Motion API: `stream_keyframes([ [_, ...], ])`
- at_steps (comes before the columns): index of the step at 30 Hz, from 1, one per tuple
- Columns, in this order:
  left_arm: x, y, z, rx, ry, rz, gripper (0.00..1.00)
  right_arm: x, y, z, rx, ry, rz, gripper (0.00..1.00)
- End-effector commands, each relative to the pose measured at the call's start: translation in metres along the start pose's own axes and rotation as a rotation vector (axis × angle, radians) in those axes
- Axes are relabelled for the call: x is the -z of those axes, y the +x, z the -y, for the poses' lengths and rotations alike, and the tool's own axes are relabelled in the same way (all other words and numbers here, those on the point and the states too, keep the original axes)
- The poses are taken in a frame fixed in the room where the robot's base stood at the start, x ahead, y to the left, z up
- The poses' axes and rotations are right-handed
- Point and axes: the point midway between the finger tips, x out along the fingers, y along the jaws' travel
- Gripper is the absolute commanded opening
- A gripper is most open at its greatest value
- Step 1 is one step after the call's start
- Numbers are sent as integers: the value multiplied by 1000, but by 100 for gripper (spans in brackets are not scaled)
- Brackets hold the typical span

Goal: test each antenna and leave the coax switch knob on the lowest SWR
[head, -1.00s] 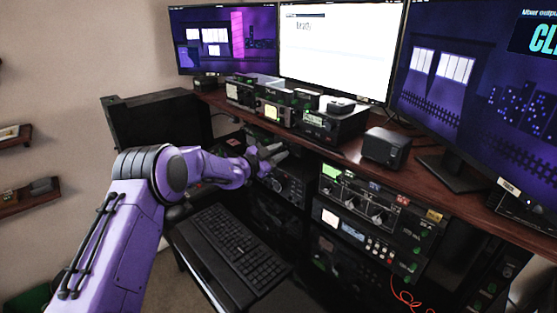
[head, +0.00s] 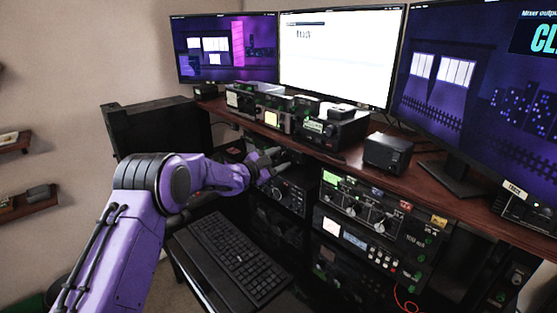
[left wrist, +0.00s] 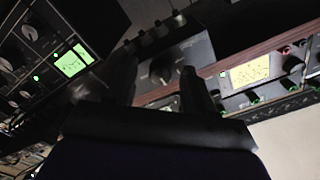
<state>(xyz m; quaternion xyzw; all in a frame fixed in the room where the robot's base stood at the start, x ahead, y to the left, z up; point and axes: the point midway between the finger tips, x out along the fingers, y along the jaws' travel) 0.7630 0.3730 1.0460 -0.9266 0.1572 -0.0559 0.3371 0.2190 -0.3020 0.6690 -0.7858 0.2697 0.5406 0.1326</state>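My left gripper (head: 275,162) reaches from the left to the front of the rack under the desk shelf. In the left wrist view its two dark fingers (left wrist: 160,88) are apart. Between and beyond them is a dark grey box with a large round pointer knob (left wrist: 161,69), which I take for the coax switch knob. The fingers look to be on either side of the knob; I cannot tell whether they touch it. Its markings are too dark to read. A yellow-lit meter (left wrist: 250,73) shows to its right. The right gripper is not in view.
A tuner with several knobs (head: 355,208) and a green-lit display stands in the rack to the right. Radios (head: 332,128) and a black speaker box (head: 387,149) stand on the wooden shelf below the monitors. A keyboard (head: 232,258) lies in front, below my left arm.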

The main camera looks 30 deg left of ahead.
Motion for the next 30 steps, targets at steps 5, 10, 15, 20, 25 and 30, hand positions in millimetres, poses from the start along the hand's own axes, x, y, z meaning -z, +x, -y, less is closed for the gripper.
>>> stream_keyframes([
  [5,0,0,0,1,0,-1,53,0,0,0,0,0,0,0],
  [10,-1,-9,1,2,-1,0,53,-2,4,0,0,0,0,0],
  [15,-2,-46,-1,3,-2,-1,53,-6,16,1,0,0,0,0],
  [20,-2,-82,-1,3,-3,-1,53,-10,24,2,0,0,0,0],
  [25,-1,-103,0,1,-1,-1,53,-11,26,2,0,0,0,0],
  [30,0,-106,0,0,0,0,53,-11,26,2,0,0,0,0],
])
